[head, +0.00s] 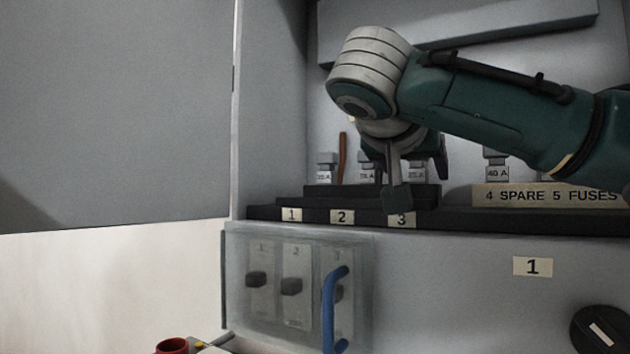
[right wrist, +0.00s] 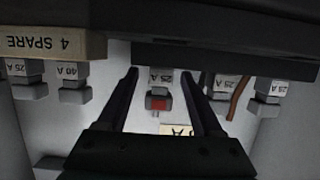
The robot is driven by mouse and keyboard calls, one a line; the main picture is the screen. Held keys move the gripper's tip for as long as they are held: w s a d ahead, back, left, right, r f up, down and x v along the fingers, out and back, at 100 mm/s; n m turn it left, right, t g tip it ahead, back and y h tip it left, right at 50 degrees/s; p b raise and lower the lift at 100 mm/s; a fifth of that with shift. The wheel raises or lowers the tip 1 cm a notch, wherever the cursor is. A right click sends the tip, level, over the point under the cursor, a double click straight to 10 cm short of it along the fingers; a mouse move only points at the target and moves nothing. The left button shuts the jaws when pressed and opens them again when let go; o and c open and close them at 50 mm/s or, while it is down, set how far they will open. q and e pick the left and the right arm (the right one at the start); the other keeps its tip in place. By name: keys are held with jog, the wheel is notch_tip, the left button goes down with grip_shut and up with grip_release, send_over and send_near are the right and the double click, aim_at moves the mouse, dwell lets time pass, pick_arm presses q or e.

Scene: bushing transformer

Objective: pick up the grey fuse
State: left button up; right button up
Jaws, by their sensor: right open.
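Several grey fuses with white rating labels stand in a row on the black stepped rack. In the head view they include a 25 A fuse (head: 327,163) at the left and another (head: 367,168) beside it. My right gripper (head: 418,184) is over the rack near number 3, partly hiding a further fuse (head: 417,169). The right wrist view looks upside down; there my open right gripper (right wrist: 160,75) has its fingers either side of a grey 25 A fuse (right wrist: 158,91) with a red mark. Gaps show on both sides of it. My left gripper is out of view.
Neighbouring fuses stand close by: a 40 A fuse (right wrist: 74,86) and a 25 A one (right wrist: 222,88). A thin brown rod (head: 342,157) rises behind the rack (head: 270,213). Below is a clear cover (head: 235,290) with a blue handle (head: 329,310). A grey panel overhangs above.

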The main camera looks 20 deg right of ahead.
aim_at(421, 178)
jog(key=x, duration=0.3)
jog(key=shift+w+d+f, duration=0.1)
jog(key=shift+w+d, duration=0.2)
grip_shut()
dwell(0.4)
